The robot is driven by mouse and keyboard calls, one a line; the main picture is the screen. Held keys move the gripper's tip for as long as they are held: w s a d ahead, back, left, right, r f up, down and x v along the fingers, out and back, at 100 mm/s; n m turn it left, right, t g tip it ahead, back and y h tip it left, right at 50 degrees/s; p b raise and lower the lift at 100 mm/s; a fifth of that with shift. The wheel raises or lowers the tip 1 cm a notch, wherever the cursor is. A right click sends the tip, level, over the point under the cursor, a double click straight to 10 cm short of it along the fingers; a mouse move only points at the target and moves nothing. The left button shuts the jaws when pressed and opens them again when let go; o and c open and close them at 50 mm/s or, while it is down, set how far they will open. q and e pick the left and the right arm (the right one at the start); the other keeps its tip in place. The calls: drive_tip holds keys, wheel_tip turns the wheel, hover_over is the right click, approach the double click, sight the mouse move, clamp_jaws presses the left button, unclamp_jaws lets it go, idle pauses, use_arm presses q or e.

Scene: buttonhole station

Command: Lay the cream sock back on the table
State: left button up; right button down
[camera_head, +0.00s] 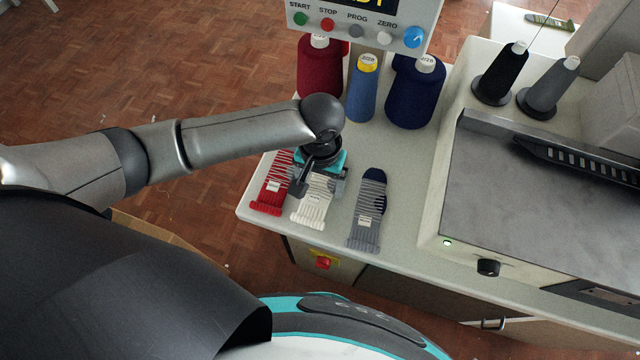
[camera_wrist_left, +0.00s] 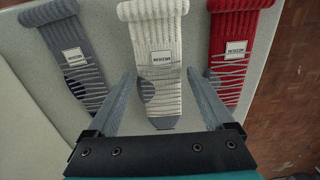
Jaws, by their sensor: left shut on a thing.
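The cream sock (camera_head: 313,205) has a ribbed cuff, a white label and grey patches. It lies lengthwise between a red striped sock (camera_head: 271,191) and a grey sock (camera_head: 367,215) at the table's near left end. My left gripper (camera_head: 318,188) is over its middle, hiding the upper part in the head view. In the left wrist view the fingers (camera_wrist_left: 160,82) are on both sides of the cream sock (camera_wrist_left: 160,50), shut on it across its width. It is at or very close to the table top; I cannot tell any gap. My right gripper is not in view.
The table (camera_head: 405,200) holds red, blue and navy thread cones (camera_head: 415,95) behind the socks, below a button panel (camera_head: 360,22). A large machine (camera_head: 550,200) stands at the right. Some table top right of the grey sock is clear.

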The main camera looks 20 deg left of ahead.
sight(320, 190)
use_arm(q)
drive_tip(key=shift+f, duration=0.35)
drive_tip(key=o, duration=1.1)
wheel_tip(320, 190, up, 12)
drive_tip(key=p, duration=0.4)
drive_tip(key=shift+r, duration=0.1)
